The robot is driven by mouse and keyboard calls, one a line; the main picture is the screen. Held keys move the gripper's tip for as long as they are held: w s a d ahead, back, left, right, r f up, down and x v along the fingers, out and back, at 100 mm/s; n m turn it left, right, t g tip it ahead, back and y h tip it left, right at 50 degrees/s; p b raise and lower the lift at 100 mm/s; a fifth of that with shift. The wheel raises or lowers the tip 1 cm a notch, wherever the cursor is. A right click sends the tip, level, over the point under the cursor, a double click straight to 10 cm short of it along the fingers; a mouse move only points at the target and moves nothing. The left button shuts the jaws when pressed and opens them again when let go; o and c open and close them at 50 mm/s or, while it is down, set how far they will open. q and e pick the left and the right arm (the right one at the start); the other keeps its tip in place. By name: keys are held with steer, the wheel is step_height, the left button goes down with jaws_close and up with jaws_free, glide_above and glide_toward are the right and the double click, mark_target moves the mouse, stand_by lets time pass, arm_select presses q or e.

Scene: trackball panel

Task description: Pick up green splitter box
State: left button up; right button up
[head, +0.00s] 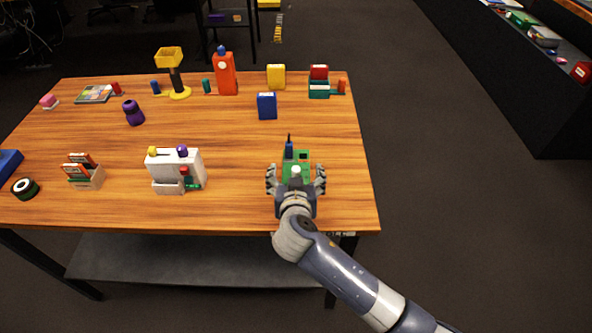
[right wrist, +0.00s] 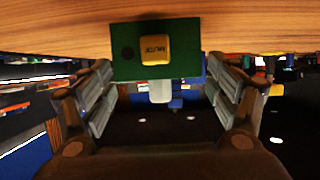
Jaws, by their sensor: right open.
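The green splitter box (head: 303,166) stands near the right front edge of the wooden table in the head view. It has a dark blue part with a thin black stick at its back left and a white knob in front. In the right wrist view the green box (right wrist: 185,62) shows a yellow button marked MUTE and a pale knob below. My right gripper (head: 295,172) is open at the near side of the box, with one finger on each side. In the right wrist view its fingers (right wrist: 158,75) flank the box's lower part with visible gaps. My left gripper is out of view.
A white box with coloured knobs (head: 178,168) stands to the left on the table (head: 235,150). A blue box (head: 267,105), a yellow box (head: 276,76) and a red and teal stack (head: 319,88) stand behind. The tabletop around the green box is clear.

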mark_target(296, 159)
steer(key=x, duration=0.3)
steer(key=shift+w, duration=0.1)
steer(key=c, duration=1)
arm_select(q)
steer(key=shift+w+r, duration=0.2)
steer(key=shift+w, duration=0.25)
arm_select(e)
steer(key=shift+r, duration=1.85)
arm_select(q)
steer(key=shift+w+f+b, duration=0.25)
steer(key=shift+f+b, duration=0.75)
arm_select(e)
steer(key=s, duration=0.5)
steer(key=s+r, duration=0.1)
steer(key=s, duration=1)
steer(key=shift+r, duration=0.2)
